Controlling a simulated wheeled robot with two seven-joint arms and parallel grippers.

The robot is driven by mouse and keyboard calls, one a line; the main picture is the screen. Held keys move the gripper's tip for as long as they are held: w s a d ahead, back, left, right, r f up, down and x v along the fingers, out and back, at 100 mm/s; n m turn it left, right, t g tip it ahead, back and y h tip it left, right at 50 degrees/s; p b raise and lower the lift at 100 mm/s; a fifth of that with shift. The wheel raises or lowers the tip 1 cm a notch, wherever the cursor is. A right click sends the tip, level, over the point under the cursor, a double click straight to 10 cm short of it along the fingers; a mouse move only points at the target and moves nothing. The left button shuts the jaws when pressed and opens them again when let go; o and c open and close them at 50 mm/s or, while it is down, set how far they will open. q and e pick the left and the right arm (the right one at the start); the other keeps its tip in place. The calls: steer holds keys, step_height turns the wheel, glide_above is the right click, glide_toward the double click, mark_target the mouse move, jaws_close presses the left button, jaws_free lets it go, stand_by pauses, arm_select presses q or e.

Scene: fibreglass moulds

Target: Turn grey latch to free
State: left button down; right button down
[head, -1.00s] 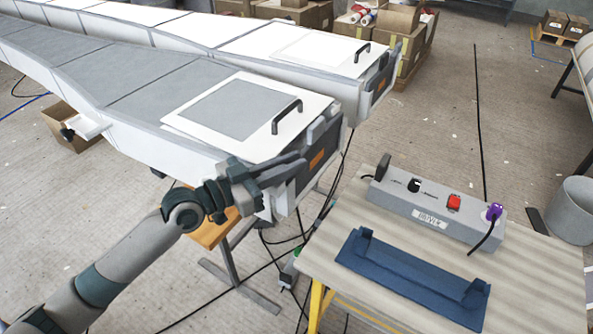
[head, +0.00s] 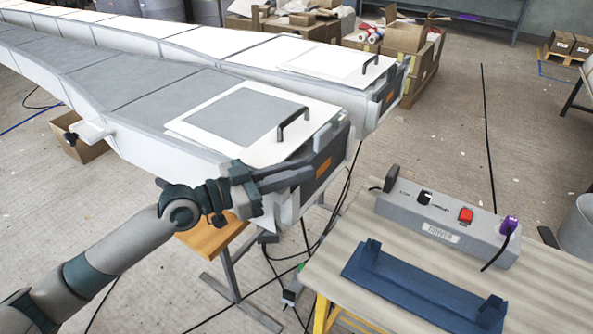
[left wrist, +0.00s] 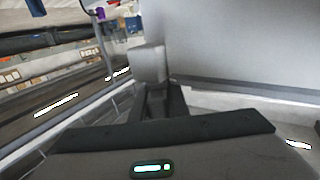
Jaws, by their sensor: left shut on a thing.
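The nearer mould (head: 150,95) is long and grey-white, with a dark end face bearing an orange label (head: 323,168). My left gripper (head: 306,174) reaches in from the left, its fingers lying across the near side of this end face. It is shut on what I take to be the grey latch, which the fingers largely hide in the head view. In the left wrist view a light grey block (left wrist: 148,62) stands just beyond the dark fingers, beside a large pale panel. I cannot tell the latch's turn angle. My right gripper is not in view.
A white lid panel (head: 190,125) with a black handle (head: 294,122) lies on the mould. A second mould (head: 225,42) runs behind. At right, a table (head: 345,235) holds a grey driver box (head: 440,220) and a blue bracket (head: 420,285). Cables hang between table and mould.

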arm_select(q)
steer(key=c, duration=2)
jaws_free()
steer(key=shift+r, duration=0.1)
